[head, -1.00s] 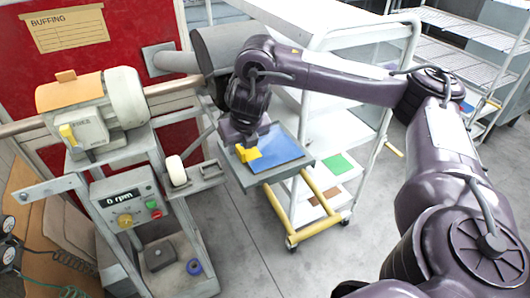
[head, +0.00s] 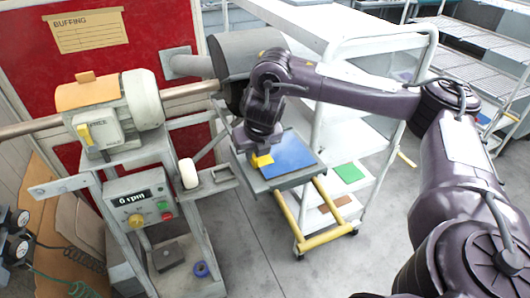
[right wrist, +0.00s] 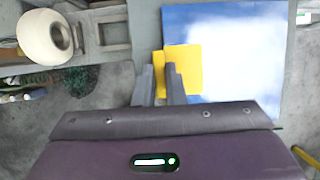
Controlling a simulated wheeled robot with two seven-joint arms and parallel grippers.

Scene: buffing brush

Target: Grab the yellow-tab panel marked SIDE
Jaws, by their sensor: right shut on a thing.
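A panel with a blue and white face (head: 290,152) and a yellow tab (head: 264,160) lies flat on a grey tray (head: 287,182) in front of the white cart. No SIDE marking can be read on it. My right gripper (head: 258,150) reaches down over the panel's left edge and is shut on the yellow tab. In the right wrist view, the two dark fingers (right wrist: 162,82) are at the yellow tab (right wrist: 188,72), with the panel's face (right wrist: 235,50) to the right. My left gripper is not in view.
Grey floor is clear in front.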

